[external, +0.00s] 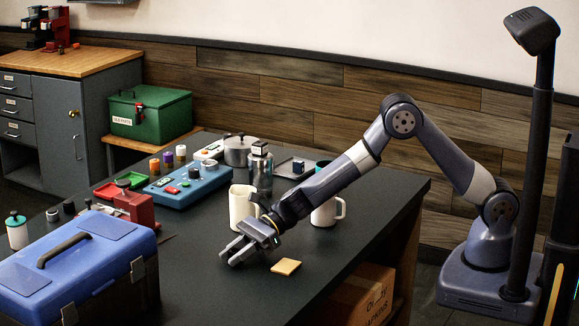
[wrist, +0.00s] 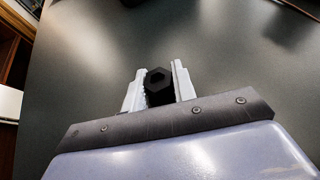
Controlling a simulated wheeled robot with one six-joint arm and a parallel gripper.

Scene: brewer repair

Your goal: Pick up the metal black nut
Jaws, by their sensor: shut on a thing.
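The black hex nut (wrist: 158,82) shows in the wrist view between the two pale fingers of my gripper (wrist: 160,88). The fingers are shut on it from both sides. In the external view my gripper (external: 240,252) is low over the dark table, in front of a cream mug. The nut cannot be made out in the external view. I cannot tell whether the nut is touching the table.
A tan square pad (external: 286,267) lies just right of my gripper. A cream mug (external: 242,207) stands behind it, and another mug (external: 328,212) is to the right. A blue toolbox (external: 75,265) is at the left. The table (external: 215,300) in front is clear.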

